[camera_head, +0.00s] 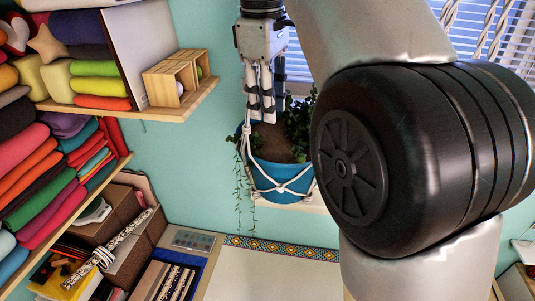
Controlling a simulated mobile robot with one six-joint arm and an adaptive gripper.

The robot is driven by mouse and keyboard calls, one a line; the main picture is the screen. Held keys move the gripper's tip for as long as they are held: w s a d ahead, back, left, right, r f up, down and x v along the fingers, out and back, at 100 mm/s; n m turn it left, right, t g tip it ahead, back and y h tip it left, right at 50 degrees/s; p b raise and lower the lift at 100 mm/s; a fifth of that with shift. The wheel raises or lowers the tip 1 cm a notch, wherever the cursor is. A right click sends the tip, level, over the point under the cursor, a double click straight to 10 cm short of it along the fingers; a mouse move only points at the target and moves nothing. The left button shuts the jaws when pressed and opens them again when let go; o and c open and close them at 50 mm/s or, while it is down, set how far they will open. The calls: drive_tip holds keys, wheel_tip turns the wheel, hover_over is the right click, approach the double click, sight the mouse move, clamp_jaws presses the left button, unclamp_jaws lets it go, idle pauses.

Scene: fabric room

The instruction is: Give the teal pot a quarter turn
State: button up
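The teal pot (275,180) hangs in a white cord holder in front of the window, right of the wall shelves. It holds brown soil and a leafy green plant, with thin vines trailing down its left side. My gripper (267,119) points down over the left part of the pot's opening. Its grey, dark-banded fingers hang apart with gaps between them, and I see nothing held between them. The fingertips look close above the soil; whether they touch anything I cannot tell. My arm hides the area just right of the pot.
Wall shelves with folded fabrics (95,85) and a wooden crate (171,80) stand at the left. White cords run around the pot. Below is a pale table (265,275) with a patterned strip along its back. A window with blinds (298,62) is behind.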

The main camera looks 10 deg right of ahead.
drive_tip(key=b, duration=0.2)
approach(270, 158)
drive_tip(key=s+f, duration=0.1)
drive_tip(key=f, duration=0.1)
drive_tip(key=s+f, duration=0.1)
drive_tip(key=f, duration=0.1)
drive_tip(key=s+f, duration=0.1)
drive_tip(key=f, duration=0.1)
drive_tip(key=shift+s+a+f, duration=0.1)
drive_tip(key=shift+s, duration=0.3)
drive_tip(key=shift+c, duration=0.4)
clamp_jaws()
